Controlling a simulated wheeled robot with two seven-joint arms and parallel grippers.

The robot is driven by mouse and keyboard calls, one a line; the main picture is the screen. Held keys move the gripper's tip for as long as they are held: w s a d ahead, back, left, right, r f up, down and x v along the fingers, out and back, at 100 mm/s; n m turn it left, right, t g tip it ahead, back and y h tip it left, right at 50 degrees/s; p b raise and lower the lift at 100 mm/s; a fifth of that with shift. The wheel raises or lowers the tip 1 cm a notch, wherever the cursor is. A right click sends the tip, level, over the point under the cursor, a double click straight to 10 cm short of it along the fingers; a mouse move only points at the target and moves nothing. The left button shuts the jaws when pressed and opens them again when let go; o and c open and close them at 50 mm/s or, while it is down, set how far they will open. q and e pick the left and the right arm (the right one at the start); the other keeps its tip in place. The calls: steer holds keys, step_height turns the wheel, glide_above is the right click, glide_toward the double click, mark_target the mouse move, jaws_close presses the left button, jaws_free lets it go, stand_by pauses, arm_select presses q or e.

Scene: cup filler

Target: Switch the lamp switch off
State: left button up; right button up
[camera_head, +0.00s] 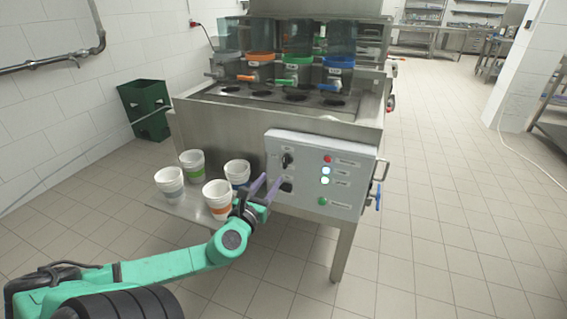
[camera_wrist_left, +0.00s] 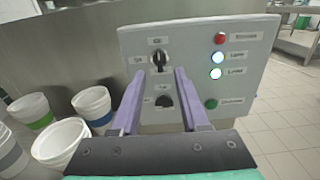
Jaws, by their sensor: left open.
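The grey control panel (camera_head: 320,172) on the front of the steel machine carries two black switches. The upper rotary knob (camera_head: 287,160) stands upright and also shows in the left wrist view (camera_wrist_left: 158,61). The lower black switch (camera_wrist_left: 165,101) shows between my left gripper's fingers, partly hidden; its setting is unclear. The labels are too small to tell which is the lamp switch. My left gripper (camera_head: 267,185) is open and empty before the panel's left part, its purple fingers pointing at the panel. In the wrist view its fingertips (camera_wrist_left: 158,74) lie between the two switches. Contact is not clear.
The panel has a red button (camera_head: 327,159), two lit white lamps (camera_head: 325,176) and a green button (camera_head: 322,201). Several striped cups (camera_head: 216,190) stand on the steel shelf (camera_head: 190,208) left of the gripper, one close by. A green crate (camera_head: 146,110) stands behind left. Floor at right is clear.

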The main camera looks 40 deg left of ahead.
mark_target(284, 159)
arm_select(q)
steer(key=b+x, duration=0.1)
steer(key=x, duration=0.4)
steer(key=b+x, duration=0.1)
steer(key=x, duration=0.4)
steer(key=shift+w+a+f, duration=0.1)
steer(key=shift+w+a, duration=0.15)
steer(key=shift+a, duration=0.1)
steer(key=shift+w+a, duration=0.1)
steer(key=shift+w, duration=0.4)
jaws_close()
